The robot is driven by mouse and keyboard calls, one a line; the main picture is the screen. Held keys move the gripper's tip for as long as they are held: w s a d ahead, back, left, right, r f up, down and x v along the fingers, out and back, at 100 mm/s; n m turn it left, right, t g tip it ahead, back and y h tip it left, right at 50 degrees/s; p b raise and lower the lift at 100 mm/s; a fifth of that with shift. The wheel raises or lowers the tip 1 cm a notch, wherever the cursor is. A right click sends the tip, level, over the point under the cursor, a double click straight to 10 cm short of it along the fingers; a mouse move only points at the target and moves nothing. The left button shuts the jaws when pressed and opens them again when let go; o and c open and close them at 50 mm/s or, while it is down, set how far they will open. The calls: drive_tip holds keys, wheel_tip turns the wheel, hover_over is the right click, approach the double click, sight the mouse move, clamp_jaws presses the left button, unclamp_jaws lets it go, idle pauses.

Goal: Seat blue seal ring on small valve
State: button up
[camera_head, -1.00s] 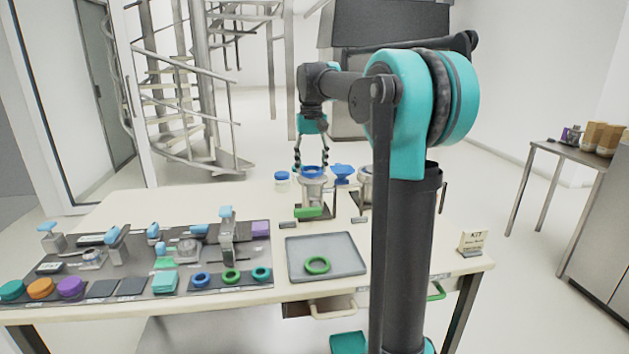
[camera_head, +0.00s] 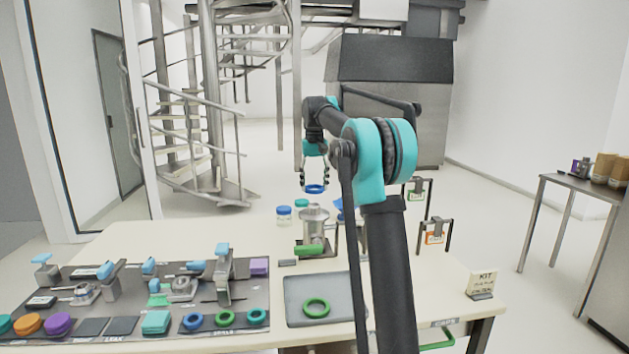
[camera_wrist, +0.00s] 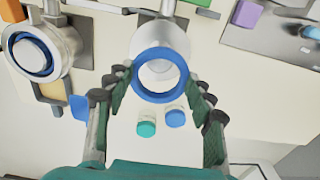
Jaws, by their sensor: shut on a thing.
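My gripper (camera_head: 315,181) is shut on a blue seal ring (camera_head: 315,189) and holds it level in the air. The ring also shows between the fingers in the wrist view (camera_wrist: 160,97). A metal valve body (camera_head: 313,222), apparently the small valve, stands upright on the table below the ring. A gap shows between them in the head view. In the wrist view the ring overlaps the near part of this valve (camera_wrist: 160,33). A wider metal valve (camera_wrist: 68,42) with a blue ring in its mouth stands to the left there; my arm mostly hides it in the head view.
Small jars with blue (camera_head: 284,209) and green (camera_head: 301,203) lids stand behind the valve. A grey tray (camera_head: 343,285) holds a green ring (camera_head: 316,307). A dark mat (camera_head: 225,290) with several parts lies at left. A kit sign (camera_head: 482,284) stands at right.

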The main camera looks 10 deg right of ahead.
sight(314, 205)
drive_tip(key=shift+f, duration=2.05)
drive_tip(key=shift+f, duration=2.05)
idle(1.7)
drive_tip(key=o, duration=1.5)
drive_tip(key=shift+r, duration=0.1)
drive_tip(key=shift+r, duration=4.1)
